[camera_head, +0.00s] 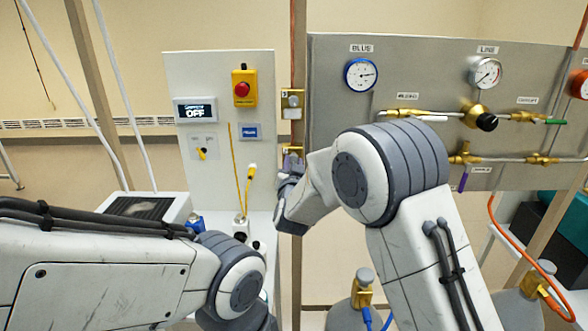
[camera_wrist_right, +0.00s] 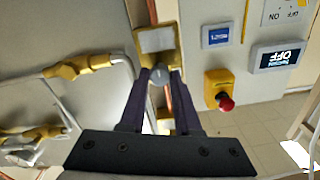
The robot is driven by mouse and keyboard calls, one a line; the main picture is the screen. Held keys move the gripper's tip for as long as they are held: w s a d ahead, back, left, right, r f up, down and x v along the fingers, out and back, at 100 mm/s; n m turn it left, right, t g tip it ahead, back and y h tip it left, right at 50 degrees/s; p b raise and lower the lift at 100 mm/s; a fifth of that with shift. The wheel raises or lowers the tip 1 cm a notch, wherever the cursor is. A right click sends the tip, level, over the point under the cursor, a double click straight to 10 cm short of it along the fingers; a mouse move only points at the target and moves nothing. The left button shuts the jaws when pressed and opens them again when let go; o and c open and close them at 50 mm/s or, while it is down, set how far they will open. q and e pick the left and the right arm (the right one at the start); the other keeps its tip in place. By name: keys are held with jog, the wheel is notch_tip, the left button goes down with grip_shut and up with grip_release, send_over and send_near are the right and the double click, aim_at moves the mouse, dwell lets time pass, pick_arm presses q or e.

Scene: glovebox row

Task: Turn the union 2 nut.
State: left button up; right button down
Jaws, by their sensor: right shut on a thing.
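The union nut is a small grey rounded piece (camera_wrist_right: 157,77) in the right wrist view, on the upright copper line in front of a brass-coloured fitting with a blank-looking label plate (camera_wrist_right: 156,40). My right gripper (camera_wrist_right: 159,88) is shut on it, with one dark purple finger on each side. In the head view my right gripper (camera_head: 291,163) reaches the copper pipe between the two panels, and its own wrist hides most of the nut. I cannot read a union number. My left arm comes in at lower left, and its gripper is out of the picture.
Another labelled brass fitting (camera_head: 292,102) sits higher on the pipe. To the left is a white panel with a red emergency button (camera_head: 242,89) and an OFF display (camera_head: 195,110). To the right a grey gauge panel (camera_head: 425,75) carries brass valves. Cylinders (camera_head: 350,312) stand below.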

dwell(0.3)
jog(key=c, duration=0.6)
grip_release()
jog(key=s+b, duration=0.3)
jog(key=s, duration=0.7)
jog(key=shift+s, duration=0.25)
